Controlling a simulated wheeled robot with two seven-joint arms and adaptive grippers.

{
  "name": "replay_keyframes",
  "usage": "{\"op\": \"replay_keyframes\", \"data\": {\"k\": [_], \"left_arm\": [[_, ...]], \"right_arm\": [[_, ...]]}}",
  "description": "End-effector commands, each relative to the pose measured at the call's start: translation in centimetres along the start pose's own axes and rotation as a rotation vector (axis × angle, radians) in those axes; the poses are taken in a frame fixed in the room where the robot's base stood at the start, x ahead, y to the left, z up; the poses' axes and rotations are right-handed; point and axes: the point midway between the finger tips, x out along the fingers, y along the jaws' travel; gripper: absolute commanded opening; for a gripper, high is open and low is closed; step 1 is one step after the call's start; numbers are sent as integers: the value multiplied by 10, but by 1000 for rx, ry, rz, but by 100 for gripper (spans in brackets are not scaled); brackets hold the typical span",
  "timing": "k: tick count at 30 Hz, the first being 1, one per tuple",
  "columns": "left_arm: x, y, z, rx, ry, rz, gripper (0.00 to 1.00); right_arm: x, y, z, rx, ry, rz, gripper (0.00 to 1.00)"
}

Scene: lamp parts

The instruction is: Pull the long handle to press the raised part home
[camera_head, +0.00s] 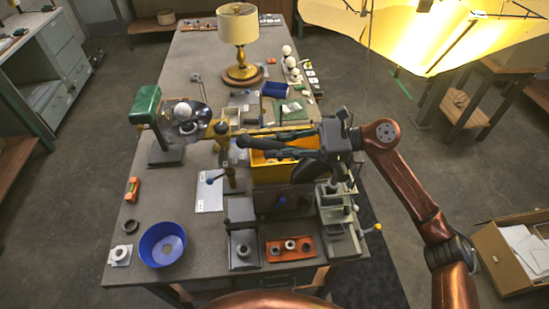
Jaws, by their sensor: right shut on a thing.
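My right gripper (243,143) reaches in from the right on a copper arm, over the middle of the bench. Its dark fingers point left and are shut at the upper end of a dark upright post or long handle (231,182), which they partly cover. A short lever with a blue knob (210,181) sticks out to the left of this upright, above a pale plate (209,196). I cannot make out the raised part or how high it stands. My left gripper is not in view.
A yellow bin (267,172) lies under my right gripper. A green-headed stand (145,106) is at the left, a blue bowl (163,244) at the front left, and a brass lamp (239,40) behind. Grey fixtures with a yellow-knobbed lever (376,228) crowd the front right.

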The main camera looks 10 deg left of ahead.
Motion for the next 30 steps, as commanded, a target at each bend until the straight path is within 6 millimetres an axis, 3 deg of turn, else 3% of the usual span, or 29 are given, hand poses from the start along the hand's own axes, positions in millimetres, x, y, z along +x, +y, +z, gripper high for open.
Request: {"op": "replay_keyframes", "data": {"k": [7,20,21,28,30], "left_arm": [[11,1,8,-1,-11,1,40],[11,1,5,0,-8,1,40],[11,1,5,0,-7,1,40],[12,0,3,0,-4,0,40],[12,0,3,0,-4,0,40]], "right_arm": [[-13,-6,14,6,-62,-21,0],[-16,-7,18,5,-71,-25,0],[-16,-7,18,5,-71,-25,22],[-14,-6,16,5,-67,-21,37],[-13,-6,15,5,-67,-19,38]]}}
